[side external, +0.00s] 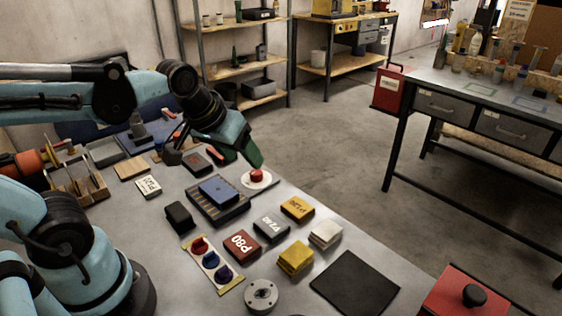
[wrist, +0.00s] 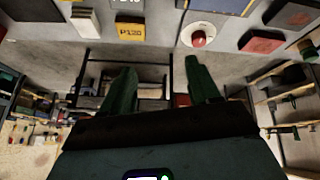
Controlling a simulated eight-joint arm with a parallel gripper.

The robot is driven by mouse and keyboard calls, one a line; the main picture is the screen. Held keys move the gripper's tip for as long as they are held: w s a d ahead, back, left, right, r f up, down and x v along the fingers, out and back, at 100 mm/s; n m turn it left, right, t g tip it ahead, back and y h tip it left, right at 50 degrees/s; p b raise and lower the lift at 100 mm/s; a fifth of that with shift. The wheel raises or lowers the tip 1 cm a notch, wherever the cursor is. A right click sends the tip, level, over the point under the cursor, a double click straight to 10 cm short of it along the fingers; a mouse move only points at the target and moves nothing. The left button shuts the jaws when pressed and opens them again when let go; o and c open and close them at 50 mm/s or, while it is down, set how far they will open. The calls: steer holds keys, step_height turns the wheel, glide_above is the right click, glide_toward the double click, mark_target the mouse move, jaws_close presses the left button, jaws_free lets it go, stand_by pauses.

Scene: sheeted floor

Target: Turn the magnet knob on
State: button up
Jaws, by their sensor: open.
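My gripper (side external: 240,157) is open and empty, with green fingers, above the far edge of the bench. In the wrist view my gripper (wrist: 158,68) has its fingers spread apart with nothing between them. No part is clearly labelled as the magnet knob. A red knob (side external: 257,175) on a white round base sits near the bench's far edge, close to the gripper and apart from it; it also shows in the wrist view (wrist: 198,39), beyond the right fingertip. A round grey metal disc (side external: 262,294) sits at the near edge. A black knob (side external: 474,295) tops a red box.
Sanding blocks, including a red P80 (side external: 242,245) and a yellow P120 (side external: 297,208), cover the middle. A blue block (side external: 218,191) rests on a dark tray. A black mat (side external: 355,284) lies near right. A wooden rack (side external: 86,190) stands at left.

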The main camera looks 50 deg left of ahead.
steer(key=w+a+r+n+g, duration=0.1)
steer(key=w+a+n+g, duration=0.25)
steer(key=w+n, duration=0.3)
steer(key=n+g, duration=0.2)
steer(key=n, duration=0.6)
glide_above(256, 172)
step_height(256, 172, down, 3)
step_height(256, 172, down, 12)
steer(key=shift+r, duration=0.1)
steer(key=c, duration=1)
steer(key=shift+c, duration=0.2)
